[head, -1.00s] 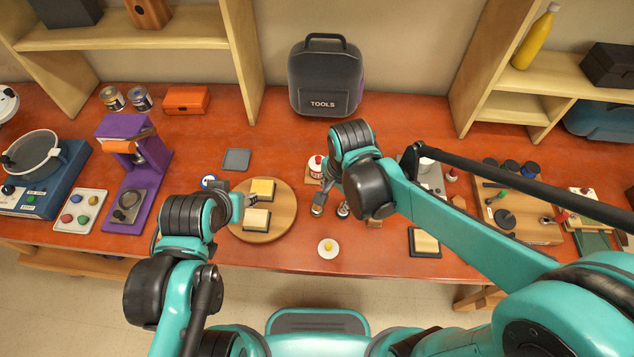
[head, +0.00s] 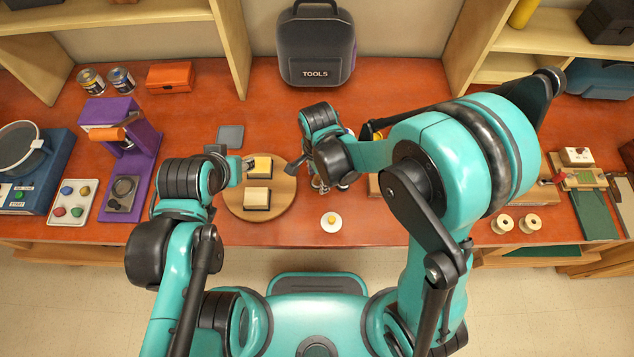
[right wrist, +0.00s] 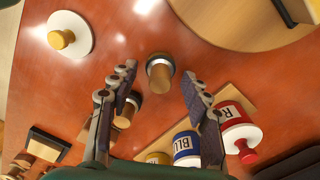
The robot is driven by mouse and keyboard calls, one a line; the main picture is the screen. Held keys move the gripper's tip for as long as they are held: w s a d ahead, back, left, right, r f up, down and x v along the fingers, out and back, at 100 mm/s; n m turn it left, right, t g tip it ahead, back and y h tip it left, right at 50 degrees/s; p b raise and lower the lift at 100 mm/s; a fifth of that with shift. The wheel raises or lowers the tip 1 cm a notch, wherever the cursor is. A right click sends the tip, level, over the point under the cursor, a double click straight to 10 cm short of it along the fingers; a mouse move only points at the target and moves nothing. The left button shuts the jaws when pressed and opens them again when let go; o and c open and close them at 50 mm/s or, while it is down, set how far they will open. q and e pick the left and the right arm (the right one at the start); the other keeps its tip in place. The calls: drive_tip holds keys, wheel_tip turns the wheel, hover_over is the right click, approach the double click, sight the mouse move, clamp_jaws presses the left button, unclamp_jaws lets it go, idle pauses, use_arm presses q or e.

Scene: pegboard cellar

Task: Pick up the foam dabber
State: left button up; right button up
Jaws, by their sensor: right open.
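A small cylinder with a tan top and a dark lower part, which looks like the foam dabber (right wrist: 160,75), stands on the red table between my right fingers in the right wrist view. My right gripper (right wrist: 158,84) is open, with a finger on either side and apart from it. A similar tan-topped cylinder (right wrist: 125,113) is partly hidden by the left finger. In the head view my right gripper (head: 322,185) is largely hidden under its own wrist.
Red, blue and yellow paint bottles stand in a row close by; the red one (right wrist: 236,128) is beside the right finger. A white dish with a yellow knob (head: 331,222) lies near the front edge. The round wooden board (head: 284,207) is to the left, the tool bag (head: 316,45) behind.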

sight(318, 177)
clamp_jaws()
drive_tip(key=shift+r, duration=0.1)
idle(0.3)
drive_tip(key=shift+r, duration=0.25)
wheel_tip(318, 177, up, 4)
drive_tip(key=shift+p, duration=0.8)
drive_tip(key=s+d+r+p, duration=0.2)
drive_tip(key=d+r, duration=0.4)
drive_tip(key=d, duration=0.5)
drive_tip(key=shift+s+d+r, duration=0.15)
drive_tip(key=shift+s+r, duration=0.05)
drive_tip(key=shift+s, duration=0.45)
